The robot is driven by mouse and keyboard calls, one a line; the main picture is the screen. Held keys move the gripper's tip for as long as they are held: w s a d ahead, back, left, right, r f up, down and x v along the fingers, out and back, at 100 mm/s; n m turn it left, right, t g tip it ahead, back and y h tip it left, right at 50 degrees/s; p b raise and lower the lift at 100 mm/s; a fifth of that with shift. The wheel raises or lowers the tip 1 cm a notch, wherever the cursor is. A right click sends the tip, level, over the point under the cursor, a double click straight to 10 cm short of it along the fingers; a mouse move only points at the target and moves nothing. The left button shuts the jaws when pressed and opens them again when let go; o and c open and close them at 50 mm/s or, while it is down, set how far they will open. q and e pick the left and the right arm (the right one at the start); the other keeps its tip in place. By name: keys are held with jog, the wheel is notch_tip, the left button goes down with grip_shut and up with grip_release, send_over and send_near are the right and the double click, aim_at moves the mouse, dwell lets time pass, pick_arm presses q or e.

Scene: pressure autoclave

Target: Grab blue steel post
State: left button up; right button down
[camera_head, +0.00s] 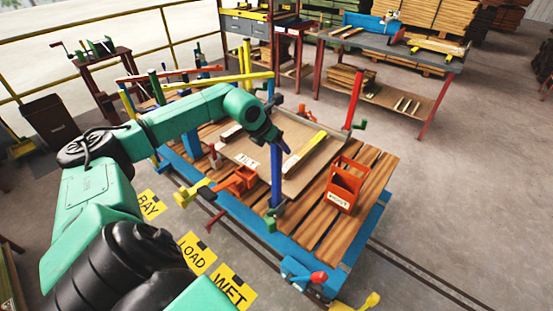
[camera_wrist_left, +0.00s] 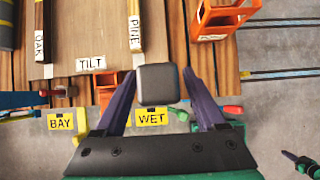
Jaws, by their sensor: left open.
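The blue steel post (camera_head: 277,176) stands upright at the near edge of the tilted board on the cart, in the head view. My left gripper (camera_head: 271,139) is above it, close to its top, and the arm partly hides that top. In the left wrist view a dark grey square end (camera_wrist_left: 157,84), apparently the post's top seen from above, lies between the two purple fingers of the open gripper (camera_wrist_left: 158,76). There is room on both sides of it. I cannot tell how far the fingertips are above or beside the post.
An orange crate (camera_head: 345,184) stands right of the post on the slatted cart. The brown TILT board (camera_head: 300,133) carries wooden strips. Yellow floor signs (camera_head: 197,254) lie in front. Floor to the right is clear.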

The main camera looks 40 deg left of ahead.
pick_arm(q)
grip_shut()
jog(key=shift+r, duration=0.15)
dwell(1.1)
